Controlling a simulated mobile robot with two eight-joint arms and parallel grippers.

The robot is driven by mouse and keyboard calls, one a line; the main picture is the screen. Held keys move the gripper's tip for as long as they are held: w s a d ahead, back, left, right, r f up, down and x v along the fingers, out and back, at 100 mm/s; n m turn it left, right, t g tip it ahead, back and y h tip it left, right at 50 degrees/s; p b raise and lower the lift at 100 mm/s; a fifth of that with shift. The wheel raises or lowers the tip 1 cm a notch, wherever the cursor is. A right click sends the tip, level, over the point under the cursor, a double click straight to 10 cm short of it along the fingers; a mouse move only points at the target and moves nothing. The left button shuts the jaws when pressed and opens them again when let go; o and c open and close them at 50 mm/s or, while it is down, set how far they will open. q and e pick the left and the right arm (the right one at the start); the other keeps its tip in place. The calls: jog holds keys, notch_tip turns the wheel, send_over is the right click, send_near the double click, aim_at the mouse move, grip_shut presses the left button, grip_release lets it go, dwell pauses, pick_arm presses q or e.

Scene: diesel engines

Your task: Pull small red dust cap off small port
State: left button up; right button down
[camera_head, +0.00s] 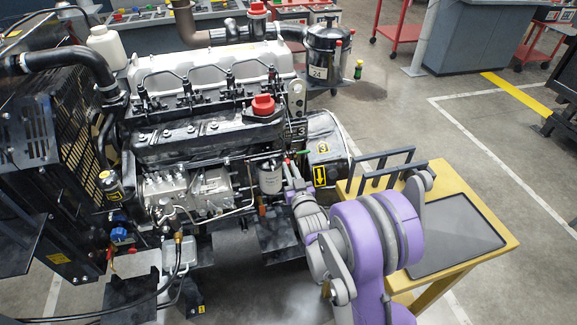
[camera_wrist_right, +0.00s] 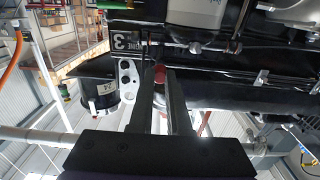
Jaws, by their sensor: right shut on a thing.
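The small red dust cap (camera_wrist_right: 160,74) shows in the right wrist view between the tips of my right gripper (camera_wrist_right: 162,90). The two fingers are shut on it. Whether it still sits on its port cannot be told, since the fingers hide the port. In the head view my right gripper (camera_head: 290,170) reaches the near right side of the engine (camera_head: 205,135), beside a white filter canister (camera_head: 270,178). My own arm and wrist hide part of that spot. My left gripper is not in view.
A large red cap (camera_head: 263,105) tops the engine's cover. A black canister (camera_head: 328,55) stands behind. A yellow cart (camera_head: 485,210) with a dark tray is at the right. The radiator (camera_head: 50,130) bounds the left.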

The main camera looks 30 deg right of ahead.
jog(key=shift+b+v, duration=0.3)
jog(key=shift+v, duration=1.2)
